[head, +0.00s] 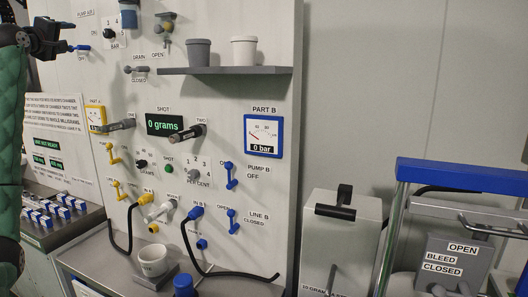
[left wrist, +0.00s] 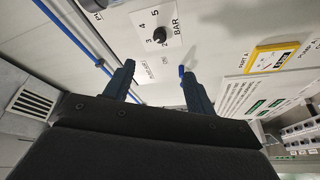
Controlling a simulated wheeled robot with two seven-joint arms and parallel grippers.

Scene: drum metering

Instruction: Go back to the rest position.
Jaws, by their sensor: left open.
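My left gripper (head: 66,47) is at the upper left of the head view, in front of the white panel (head: 226,100). Its two fingers show spread apart and empty in the left wrist view (left wrist: 158,85). A blue lever (head: 82,47) marked OFF sits on the panel close to the gripper's tips; I cannot tell from the head view whether they touch. In the left wrist view the blue lever (left wrist: 182,71) shows near the right finger. A black knob (left wrist: 159,34) with a BAR scale is beyond the fingers. My right gripper is not in view.
A shelf (head: 225,71) with a grey cup (head: 199,52) and a white cup (head: 244,51) juts from the panel. Below stand a white cup (head: 153,261) and black hoses (head: 190,247). A blue-railed frame (head: 460,176) and a grey box (head: 342,240) are at the right.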

